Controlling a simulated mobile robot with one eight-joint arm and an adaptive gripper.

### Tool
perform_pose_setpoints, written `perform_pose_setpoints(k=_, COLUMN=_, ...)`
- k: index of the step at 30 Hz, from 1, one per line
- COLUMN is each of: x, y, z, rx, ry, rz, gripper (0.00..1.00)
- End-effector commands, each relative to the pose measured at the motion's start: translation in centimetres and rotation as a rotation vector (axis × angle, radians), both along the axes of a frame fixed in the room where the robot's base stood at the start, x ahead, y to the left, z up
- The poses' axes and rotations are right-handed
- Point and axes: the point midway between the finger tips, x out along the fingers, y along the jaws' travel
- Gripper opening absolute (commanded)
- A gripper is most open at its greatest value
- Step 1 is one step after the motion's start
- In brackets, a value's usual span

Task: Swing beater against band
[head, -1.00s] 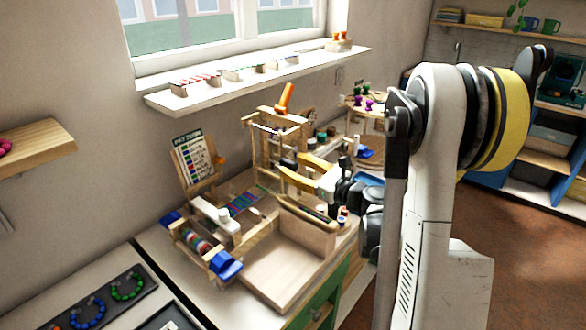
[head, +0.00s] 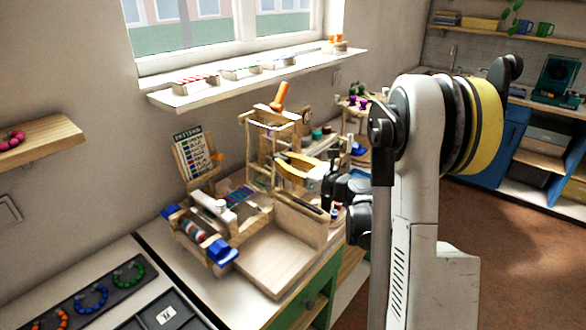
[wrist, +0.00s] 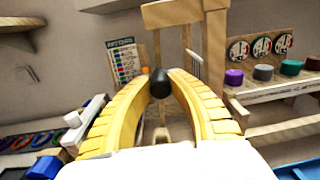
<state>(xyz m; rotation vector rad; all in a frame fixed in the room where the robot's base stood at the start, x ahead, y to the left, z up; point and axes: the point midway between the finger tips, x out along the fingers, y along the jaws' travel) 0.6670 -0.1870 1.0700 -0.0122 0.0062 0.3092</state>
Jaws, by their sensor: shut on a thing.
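The small wooden loom stands on the counter, with an upright wooden frame (head: 262,150) that seems to be the beater. The frame's top bar shows close up in the wrist view (wrist: 178,14). The woven multicoloured band (head: 240,196) stretches in front of it, towards the cloth roller. My gripper (head: 281,160) is at the frame's right side. In the wrist view my yellow fingers (wrist: 159,76) are shut on a black knob (wrist: 159,86), which looks like the beater's handle. The knob's link to the frame is partly hidden by the fingers.
A pattern card (head: 194,153) stands behind the loom's left end. An open wooden tray (head: 272,265) lies in front. Coloured thread spools (wrist: 263,72) stand on the right. A window shelf (head: 255,80) overhangs the back. Bead bracelets (head: 92,298) lie at the lower left.

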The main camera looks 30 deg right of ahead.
Motion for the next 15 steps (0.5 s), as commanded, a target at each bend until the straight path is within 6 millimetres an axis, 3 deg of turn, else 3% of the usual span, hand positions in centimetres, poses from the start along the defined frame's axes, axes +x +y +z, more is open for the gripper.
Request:
perform_pose_setpoints(k=6, x=-0.6, y=1.4, z=0.5, rx=0.171, ry=0.058, rz=0.002, gripper=0.0)
perform_pose_setpoints(k=15, x=-0.6, y=1.6, z=0.6, rx=0.186, ry=0.062, rz=0.004, gripper=0.0)
